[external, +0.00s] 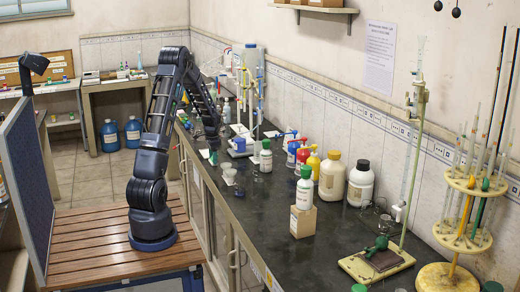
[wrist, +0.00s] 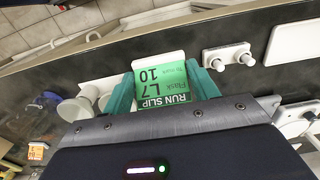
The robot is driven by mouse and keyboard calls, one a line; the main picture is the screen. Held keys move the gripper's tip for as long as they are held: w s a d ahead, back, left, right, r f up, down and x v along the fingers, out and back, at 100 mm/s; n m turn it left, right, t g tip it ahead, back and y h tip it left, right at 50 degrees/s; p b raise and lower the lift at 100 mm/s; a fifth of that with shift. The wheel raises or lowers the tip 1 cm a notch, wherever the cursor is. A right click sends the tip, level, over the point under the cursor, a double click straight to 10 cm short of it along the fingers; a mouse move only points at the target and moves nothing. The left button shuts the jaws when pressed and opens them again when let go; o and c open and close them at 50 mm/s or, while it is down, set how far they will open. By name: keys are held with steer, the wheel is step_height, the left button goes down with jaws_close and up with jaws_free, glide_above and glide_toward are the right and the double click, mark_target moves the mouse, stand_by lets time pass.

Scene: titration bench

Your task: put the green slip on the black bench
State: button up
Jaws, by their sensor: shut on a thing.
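The green slip (wrist: 163,88), printed "RUN SLIP" and "L7 10", is between the two teal fingers of my gripper (wrist: 161,84) in the wrist view. The fingers are shut on it from both sides, and a white piece shows just behind its far edge. In the external view my gripper (external: 212,150) hangs down at the left edge of the black bench (external: 262,207), towards its far part. The slip is too small there to tell its exact height above the bench.
Beakers (external: 229,176) and a green-capped white bottle (external: 265,157) stand near my gripper on the bench. Several pump bottles and jars line the wall side. A bottle on a wooden block (external: 302,221) stands nearer. The bench's front left stretch is clear.

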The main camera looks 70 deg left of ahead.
mark_target(214, 173)
steer(key=shift+f, duration=2.65)
steer(key=shift+f, duration=0.1)
steer(key=o, duration=1)
steer(key=shift+c, duration=0.2)
step_height(214, 173, up, 12)
steer(key=shift+r, duration=0.15)
